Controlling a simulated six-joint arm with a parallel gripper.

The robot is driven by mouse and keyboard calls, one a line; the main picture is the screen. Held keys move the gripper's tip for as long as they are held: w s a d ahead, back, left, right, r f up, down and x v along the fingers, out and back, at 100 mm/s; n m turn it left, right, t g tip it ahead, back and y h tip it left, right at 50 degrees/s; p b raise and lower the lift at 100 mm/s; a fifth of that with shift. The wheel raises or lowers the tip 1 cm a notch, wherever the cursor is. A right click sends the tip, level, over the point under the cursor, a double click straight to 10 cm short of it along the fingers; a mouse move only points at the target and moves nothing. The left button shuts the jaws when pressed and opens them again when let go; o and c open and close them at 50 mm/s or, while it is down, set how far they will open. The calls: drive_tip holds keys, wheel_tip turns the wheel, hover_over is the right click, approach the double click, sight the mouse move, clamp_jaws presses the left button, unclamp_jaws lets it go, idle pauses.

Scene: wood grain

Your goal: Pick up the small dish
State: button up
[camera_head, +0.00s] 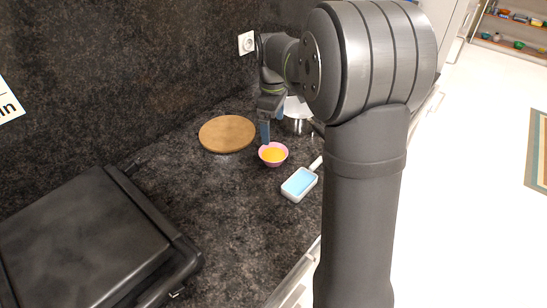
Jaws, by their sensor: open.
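The small dish (273,155) is a little pink-purple bowl with a yellow-orange inside, standing on the dark speckled counter in the middle of the view. My gripper (272,128) is open and points down just above and behind the dish. One bluish finger shows close to the dish's far rim, and the other shows further right. I cannot tell whether a finger touches the rim. Nothing shows between the fingers.
A round wooden board (227,134) lies left of the dish. A white scoop-like tray with a blue inside (299,184) lies in front right. A metal pot (298,126) stands behind right. A black grill (88,240) fills the front left. Dark counter (225,205) between is clear.

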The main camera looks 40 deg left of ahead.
approach(273, 160)
drive_tip(key=shift+s+d, duration=0.2)
drive_tip(key=shift+w+a+f, duration=0.1)
drive_tip(key=shift+w+f, duration=0.05)
drive_tip(key=shift+f, duration=1.2)
drive_tip(key=shift+w+a+f, duration=0.1)
drive_tip(key=shift+w+f, duration=0.05)
drive_tip(key=shift+f, duration=1.2)
drive_tip(key=shift+c, duration=0.2)
drive_tip(key=c, duration=1)
